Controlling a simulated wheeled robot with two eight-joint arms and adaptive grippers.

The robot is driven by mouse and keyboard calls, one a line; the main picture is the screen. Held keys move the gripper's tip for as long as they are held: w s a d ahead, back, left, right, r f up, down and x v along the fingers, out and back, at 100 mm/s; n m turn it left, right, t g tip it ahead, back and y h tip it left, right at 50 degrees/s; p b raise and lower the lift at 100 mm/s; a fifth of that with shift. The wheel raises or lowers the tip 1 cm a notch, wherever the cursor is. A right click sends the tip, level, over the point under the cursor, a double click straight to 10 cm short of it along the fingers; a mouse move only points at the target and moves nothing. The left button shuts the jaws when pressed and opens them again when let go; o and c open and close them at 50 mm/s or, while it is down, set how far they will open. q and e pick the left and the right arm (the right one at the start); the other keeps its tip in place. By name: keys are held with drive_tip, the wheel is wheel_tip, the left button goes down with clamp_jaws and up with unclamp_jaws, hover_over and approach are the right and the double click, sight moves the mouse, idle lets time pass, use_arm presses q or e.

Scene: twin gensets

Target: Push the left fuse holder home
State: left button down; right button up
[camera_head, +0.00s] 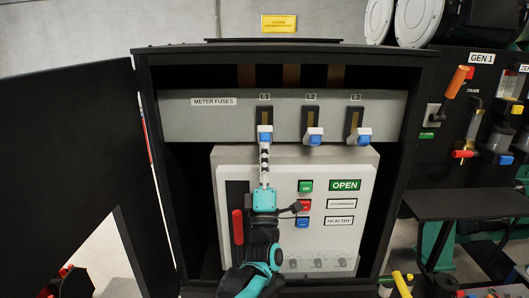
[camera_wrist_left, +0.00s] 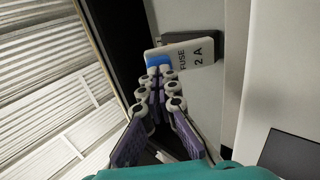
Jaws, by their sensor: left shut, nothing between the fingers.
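The left fuse holder (camera_head: 264,129) has a blue front and sits at the lower part of its dark slot on the grey METER FUSES panel. In the left wrist view it is a white block marked "FUSE 2 A" with a blue end (camera_wrist_left: 198,52), against a dark base. My left gripper (camera_head: 264,148) is shut and empty, its fingertips just below the blue end in the head view. In the left wrist view its closed fingertips (camera_wrist_left: 160,74) are at the blue end; I cannot tell whether they touch it. My right gripper is not in view.
Two similar blue-fronted holders, the middle one (camera_head: 314,135) and the right one (camera_head: 360,136), are beside it. Below is a light control box (camera_head: 345,240) with buttons and a red handle (camera_head: 237,227). The black cabinet door (camera_head: 70,150) stands open at left.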

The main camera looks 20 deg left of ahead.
sight(264, 128)
use_arm(q)
wheel_tip(264, 128, up, 3)
drive_tip(key=g+p, duration=0.2)
drive_tip(key=p, duration=0.2)
drive_tip(key=shift+w+r+g+h, duration=0.1)
drive_tip(key=shift+r+g+h, duration=0.05)
drive_tip(key=shift+g+h, duration=0.25)
drive_tip(key=shift+w+r+p, duration=0.15)
drive_tip(key=shift+r+p, duration=0.05)
drive_tip(key=shift+p, duration=0.15)
drive_tip(key=shift+a+r, duration=0.1)
drive_tip(key=shift+r, duration=0.25)
drive_tip(key=shift+x, duration=1.05)
drive_tip(key=shift+w+a+r+p, duration=0.1)
drive_tip(key=shift+w+r+p, duration=0.25)
drive_tip(key=shift+r, duration=0.5)
drive_tip(key=shift+w+r, duration=0.1)
